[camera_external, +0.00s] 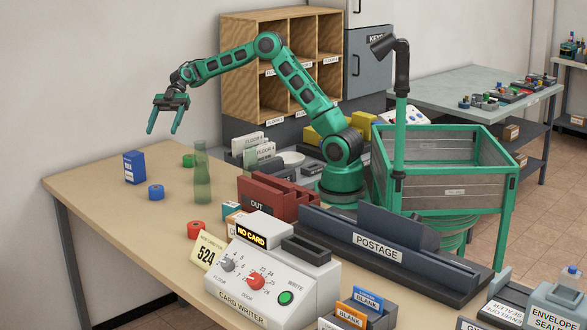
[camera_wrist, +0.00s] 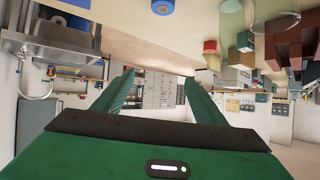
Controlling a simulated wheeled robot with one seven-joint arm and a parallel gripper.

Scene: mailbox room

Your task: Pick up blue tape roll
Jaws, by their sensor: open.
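The blue tape roll (camera_external: 156,192) lies flat on the wooden table, just right of and in front of a small blue box (camera_external: 134,168). In the wrist view the blue roll (camera_wrist: 163,7) shows at the top edge, partly cut off. My gripper (camera_external: 162,132) is in the air above the table's left part, higher than the roll and apart from it. Its two green fingers are spread with nothing between them. In the wrist view the gripper (camera_wrist: 158,76) is also open and empty.
A translucent green bottle (camera_external: 202,175) stands right of the roll. A green roll (camera_external: 188,160) lies behind and a red roll (camera_external: 195,230) in front. The red OUT tray (camera_external: 268,200) and card writer (camera_external: 270,275) stand farther right. The table's front left is bare.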

